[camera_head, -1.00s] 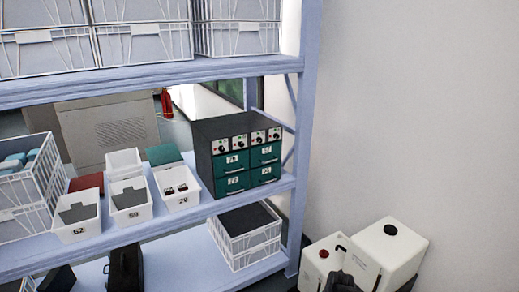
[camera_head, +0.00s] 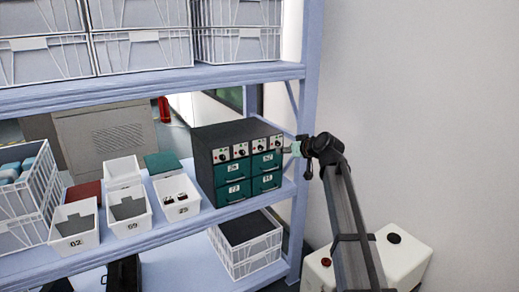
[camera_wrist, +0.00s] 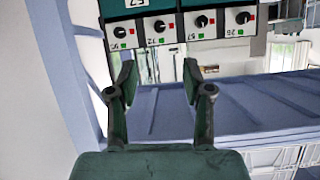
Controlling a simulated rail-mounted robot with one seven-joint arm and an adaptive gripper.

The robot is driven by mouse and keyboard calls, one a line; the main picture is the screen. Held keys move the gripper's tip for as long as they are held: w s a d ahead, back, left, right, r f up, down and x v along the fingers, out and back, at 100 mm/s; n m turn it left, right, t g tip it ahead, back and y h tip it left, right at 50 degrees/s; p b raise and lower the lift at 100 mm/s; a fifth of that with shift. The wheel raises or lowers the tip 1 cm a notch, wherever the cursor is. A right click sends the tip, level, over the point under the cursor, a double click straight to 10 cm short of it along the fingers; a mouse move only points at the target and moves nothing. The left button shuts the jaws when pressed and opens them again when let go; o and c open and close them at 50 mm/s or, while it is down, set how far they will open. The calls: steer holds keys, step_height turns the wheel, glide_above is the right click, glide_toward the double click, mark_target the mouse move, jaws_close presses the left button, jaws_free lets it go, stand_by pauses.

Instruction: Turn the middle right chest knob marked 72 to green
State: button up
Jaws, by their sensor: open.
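The dark drawer chest (camera_head: 228,133) stands on the middle shelf. Its top strip has a row of black knobs above green drawers. The knob marked 72 (camera_wrist: 159,26) is second from the left in the wrist view, where the chest looks upside down. It is the middle right knob (camera_head: 258,146) in the head view. A red square (camera_wrist: 171,27) and a green square (camera_wrist: 161,41) lie beside it. Its pointer direction is too small to tell. My gripper (camera_wrist: 158,78) is open and empty, in front of the strip and apart from the knob. In the head view my gripper (camera_head: 291,150) is at the chest's right.
Neighbouring knobs (camera_wrist: 119,31) (camera_wrist: 202,21) sit close on either side. The shelf post (camera_head: 308,110) stands right of the chest, near my arm. White bins (camera_head: 128,226) stand left of the chest. The upper shelf (camera_head: 150,89) runs above it.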

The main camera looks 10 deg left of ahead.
steer(key=n+p, duration=0.1)
steer(key=p, duration=0.3)
glide_toward(262, 148)
steer(key=x, duration=0.7)
steer(key=shift+w+a+f+t, duration=0.3)
steer(key=shift+w+a+f, duration=0.1)
steer(key=shift+f, duration=0.05)
jaws_close()
